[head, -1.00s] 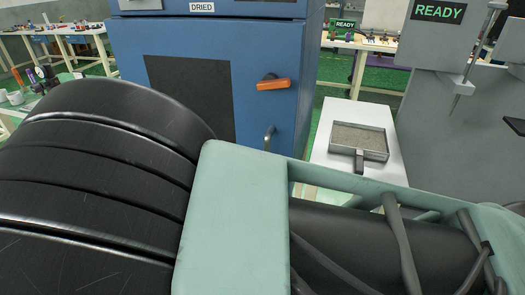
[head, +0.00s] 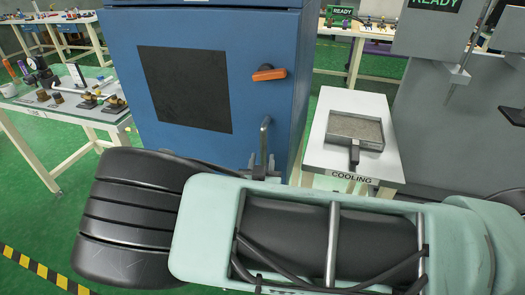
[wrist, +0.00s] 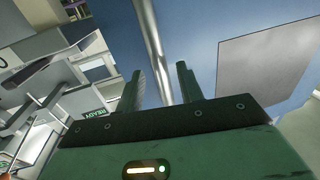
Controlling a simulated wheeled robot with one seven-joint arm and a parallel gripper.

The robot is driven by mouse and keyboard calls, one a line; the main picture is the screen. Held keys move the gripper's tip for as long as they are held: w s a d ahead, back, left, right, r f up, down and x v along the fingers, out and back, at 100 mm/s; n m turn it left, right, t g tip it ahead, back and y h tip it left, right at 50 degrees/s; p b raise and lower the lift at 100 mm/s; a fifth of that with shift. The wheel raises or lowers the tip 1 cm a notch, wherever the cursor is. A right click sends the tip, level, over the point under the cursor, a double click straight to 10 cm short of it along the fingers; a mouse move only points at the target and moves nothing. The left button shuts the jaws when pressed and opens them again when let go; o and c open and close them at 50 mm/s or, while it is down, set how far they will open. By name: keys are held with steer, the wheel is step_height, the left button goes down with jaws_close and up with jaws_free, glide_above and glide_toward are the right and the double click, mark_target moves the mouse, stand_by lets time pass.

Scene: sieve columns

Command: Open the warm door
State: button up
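The blue cabinet door (head: 250,105) with a dark window (head: 185,88) looks shut in the head view. An orange latch lever (head: 269,74) lies sideways on it. Below the lever is a vertical metal bar handle (head: 265,134). My gripper (head: 263,163) is at the lower part of this handle. In the wrist view my gripper (wrist: 162,80) is open, with one finger on each side of the metal handle (wrist: 150,35). A gap shows between the bar and the fingers. I cannot see a "warm" label on the door.
A white stand (head: 353,178) marked COOLING, with a grey sand-filled pan (head: 355,130) on it, is close to the right of the door. A grey machine (head: 445,120) stands further right. A table with small tools (head: 60,113) is at the left.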

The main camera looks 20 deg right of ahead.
mark_target(263, 156)
steer(key=shift+x, duration=1.8)
jaws_close()
